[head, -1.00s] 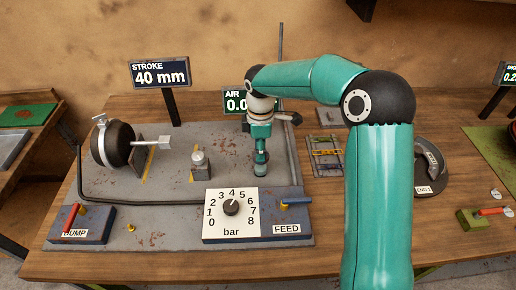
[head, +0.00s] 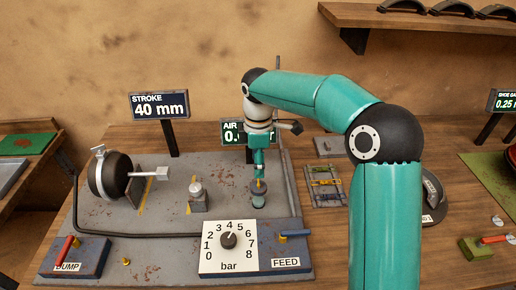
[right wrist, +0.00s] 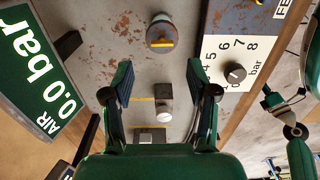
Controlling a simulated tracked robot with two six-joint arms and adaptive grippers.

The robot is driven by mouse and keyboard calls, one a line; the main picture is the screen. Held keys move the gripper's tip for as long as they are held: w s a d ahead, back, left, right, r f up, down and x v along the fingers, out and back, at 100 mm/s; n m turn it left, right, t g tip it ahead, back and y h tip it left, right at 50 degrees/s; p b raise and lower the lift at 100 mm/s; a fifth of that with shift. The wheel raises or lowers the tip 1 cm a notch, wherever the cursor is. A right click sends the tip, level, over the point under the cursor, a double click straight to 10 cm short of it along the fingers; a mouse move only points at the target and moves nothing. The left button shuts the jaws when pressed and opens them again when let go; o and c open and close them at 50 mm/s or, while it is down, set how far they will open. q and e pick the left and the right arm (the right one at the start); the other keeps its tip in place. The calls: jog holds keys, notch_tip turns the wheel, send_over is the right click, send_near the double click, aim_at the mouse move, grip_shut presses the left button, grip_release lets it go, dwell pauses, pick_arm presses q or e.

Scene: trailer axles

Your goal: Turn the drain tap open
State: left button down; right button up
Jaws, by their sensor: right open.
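A round grey fitting with a yellow bar across its top, which looks like the drain tap (head: 258,199), stands on the grey plate, behind the dial. It also shows in the right wrist view (right wrist: 161,34), with its bar lying crosswise. My right gripper (head: 259,174) points down just above this fitting in the head view. In the right wrist view my right gripper (right wrist: 160,80) has its two fingers wide apart with nothing between them, and the fitting lies beyond the fingertips. I cannot tell the exact gap.
The bar dial (head: 228,241) and the blue FEED block (head: 286,256) stand in front. A small grey post (head: 197,196) and a black drum (head: 112,174) are to the left. The AIR display (head: 232,133) is behind my right gripper and reads 0.0 bar in the wrist view.

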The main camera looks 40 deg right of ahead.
aim_at(258, 181)
notch_tip(258, 181, up, 5)
dwell(0.8)
